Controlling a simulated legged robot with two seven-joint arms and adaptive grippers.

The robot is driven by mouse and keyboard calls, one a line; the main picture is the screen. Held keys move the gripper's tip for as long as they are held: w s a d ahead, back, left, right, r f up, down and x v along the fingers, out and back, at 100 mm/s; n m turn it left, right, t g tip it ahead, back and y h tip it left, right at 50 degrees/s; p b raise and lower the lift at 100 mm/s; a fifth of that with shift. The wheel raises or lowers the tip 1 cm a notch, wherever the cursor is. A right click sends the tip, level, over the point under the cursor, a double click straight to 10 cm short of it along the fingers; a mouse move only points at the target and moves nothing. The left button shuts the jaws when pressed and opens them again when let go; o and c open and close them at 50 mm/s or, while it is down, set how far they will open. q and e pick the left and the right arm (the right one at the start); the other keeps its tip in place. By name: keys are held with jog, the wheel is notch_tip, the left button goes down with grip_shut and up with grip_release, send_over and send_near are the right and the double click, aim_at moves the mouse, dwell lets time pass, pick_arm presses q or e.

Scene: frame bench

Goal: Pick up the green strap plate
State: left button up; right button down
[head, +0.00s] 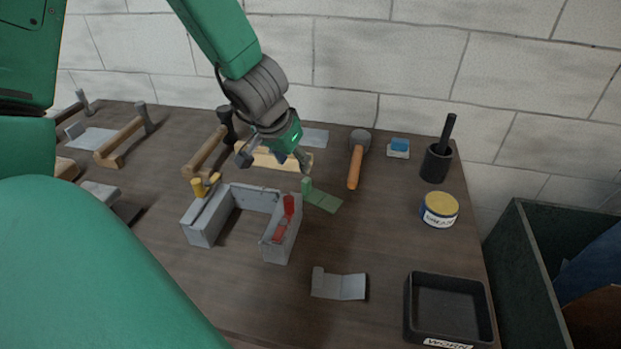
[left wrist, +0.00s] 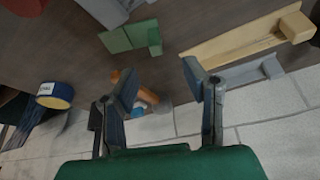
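The green strap plate (head: 321,197) lies on the bench right of the grey frame, with a short raised block at its left end. It also shows in the left wrist view (left wrist: 131,37), above and apart from my fingers. My left gripper (head: 273,162) hangs over the back of the bench, up and left of the plate. Its fingers are spread wide with nothing between them, as the left wrist view (left wrist: 158,82) shows. My right gripper is not in either view.
A grey U-shaped frame (head: 255,197) with red and yellow clamps stands left of the plate. A wooden strip (head: 262,158), a hammer (head: 355,166) and a grey bracket (head: 339,285) lie around. A yellow-lidded tin (head: 439,209) and black tray (head: 447,308) are at right.

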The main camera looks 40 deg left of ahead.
aim_at(305, 181)
pick_arm(q)
jog(key=b+x, duration=0.1)
jog(key=x, duration=0.3)
jog(key=shift+w+f, duration=0.15)
jog(key=shift+f, duration=0.15)
jog(key=shift+w+a+f, duration=0.1)
jog(key=shift+w+f, duration=0.1)
jog(key=shift+f, duration=0.2)
jog(key=x, duration=0.1)
jog(key=b+x, duration=0.1)
jog(key=x, duration=0.1)
jog(key=b+x, duration=0.1)
jog(key=shift+w+d+f, duration=0.3)
jog(key=shift+r, duration=0.1)
grip_shut()
